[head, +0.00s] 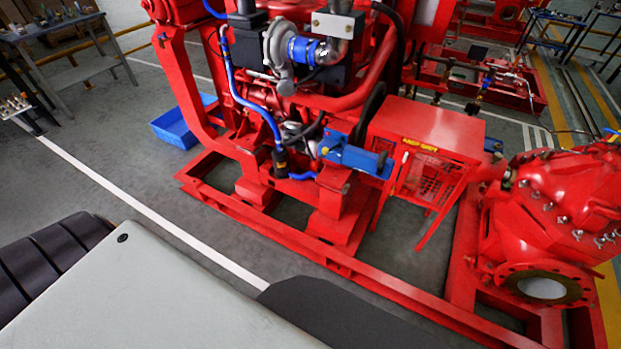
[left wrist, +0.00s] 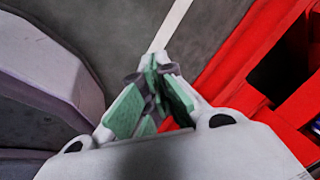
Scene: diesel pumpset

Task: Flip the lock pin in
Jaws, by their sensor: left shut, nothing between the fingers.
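The red diesel pumpset (head: 270,222) stands on its skid frame across the middle and right of the head view. I cannot pick out the lock pin in either view. My left gripper (left wrist: 156,62) shows in the left wrist view, with green pads and grey tips. Its tips meet and nothing is held between them. It is over the grey floor beside a red beam (left wrist: 235,60), apart from it as far as I can tell. Neither gripper shows in the head view.
A red mesh guard (head: 425,135) sits between the engine and the red pump (head: 555,200). A blue bin (head: 180,125) lies on the floor behind the skid. A grey table (head: 60,40) stands at the far left.

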